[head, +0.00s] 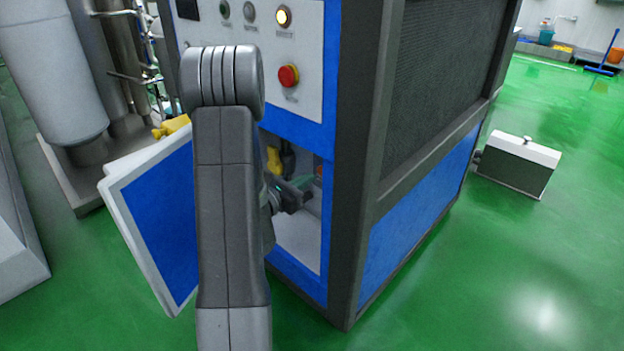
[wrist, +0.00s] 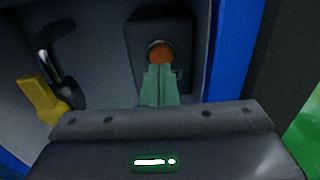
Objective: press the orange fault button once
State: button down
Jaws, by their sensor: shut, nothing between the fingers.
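The orange fault button (wrist: 160,50) is round and sits in a metal ring on a dark box (wrist: 137,45) inside the open cabinet compartment. My gripper (wrist: 160,70) has its greenish fingers together, with nothing between them. The fingertips overlap the lower edge of the button in the wrist view. I cannot tell whether they touch it or stop short of it. In the head view my gripper (head: 304,182) reaches into the compartment, and my arm hides much of the opening. A small reddish-orange patch beyond the fingertips may be the button.
A yellow-handled black lever (wrist: 42,100) is left of the box. The blue compartment door (head: 160,225) hangs open at left. Green floor is clear right of the cabinet, around a grey box (head: 518,163).

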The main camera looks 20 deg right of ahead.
jog(key=shift+x, duration=1.4)
